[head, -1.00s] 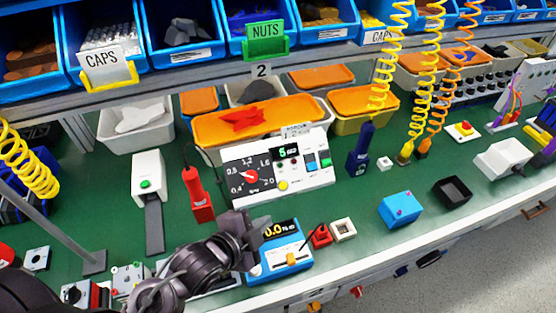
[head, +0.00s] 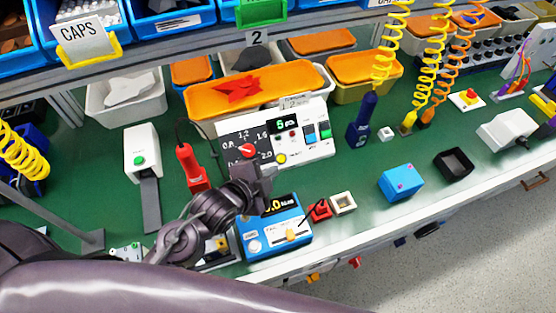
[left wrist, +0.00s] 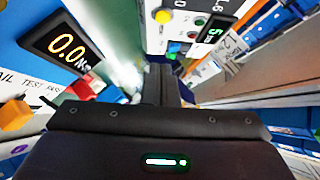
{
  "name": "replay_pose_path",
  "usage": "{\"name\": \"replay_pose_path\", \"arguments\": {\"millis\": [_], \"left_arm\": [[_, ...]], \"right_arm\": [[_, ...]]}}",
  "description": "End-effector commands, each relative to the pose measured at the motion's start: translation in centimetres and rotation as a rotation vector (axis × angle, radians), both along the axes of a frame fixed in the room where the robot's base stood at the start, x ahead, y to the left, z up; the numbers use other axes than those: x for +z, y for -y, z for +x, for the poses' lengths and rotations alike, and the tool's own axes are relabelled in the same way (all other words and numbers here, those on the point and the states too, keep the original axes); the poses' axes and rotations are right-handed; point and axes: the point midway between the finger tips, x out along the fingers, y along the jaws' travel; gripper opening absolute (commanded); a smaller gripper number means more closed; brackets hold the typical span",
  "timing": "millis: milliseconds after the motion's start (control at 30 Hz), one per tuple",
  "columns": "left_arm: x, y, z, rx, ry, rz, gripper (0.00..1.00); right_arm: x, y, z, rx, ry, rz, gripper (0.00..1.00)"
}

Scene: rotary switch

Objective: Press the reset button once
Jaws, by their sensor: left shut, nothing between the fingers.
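A white-and-black control panel (head: 312,147) with a red-pointer dial (head: 247,151), a small lit display and a round yellow button (head: 281,159) stands in the middle of the bench. The yellow button also shows in the left wrist view (left wrist: 171,48). A white box at the left has a green button (head: 139,160). Lettering beside the buttons is too small to read, so I cannot tell which is the reset button. My left gripper (head: 266,177) is shut and empty, just in front of the panel, below the dial and yellow button. Contact is not visible. My right gripper is not in view.
A blue tester (head: 283,228) with a lit display stands just below my left gripper. Trays with orange lids (head: 203,98) stand behind.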

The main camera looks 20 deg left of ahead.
Motion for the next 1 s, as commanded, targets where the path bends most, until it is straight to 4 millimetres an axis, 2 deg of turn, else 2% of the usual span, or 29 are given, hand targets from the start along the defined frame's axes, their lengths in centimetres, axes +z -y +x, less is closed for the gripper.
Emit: {"name": "replay_pose_path", "arguments": {"millis": [100, 267, 400, 600, 1000], "left_arm": [[-1.1, 0.9, 2.4, 0.002, 0.002, -0.002, 0.00], [-2.7, 2.0, 5.0, 0.000, 0.001, -0.003, 0.00], [-4.3, 0.8, 6.0, -0.001, -0.001, 0.001, 0.00], [-5.4, 0.3, 6.8, -0.001, 0.001, 0.000, 0.00], [-5.8, 0.1, 7.0, -0.001, 0.001, 0.002, 0.00]], "right_arm": [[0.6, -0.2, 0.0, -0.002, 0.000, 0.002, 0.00], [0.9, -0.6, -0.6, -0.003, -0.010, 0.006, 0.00], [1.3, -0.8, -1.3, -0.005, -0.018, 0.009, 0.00], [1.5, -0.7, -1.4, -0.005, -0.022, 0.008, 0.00], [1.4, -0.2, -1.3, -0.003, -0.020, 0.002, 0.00]]}}
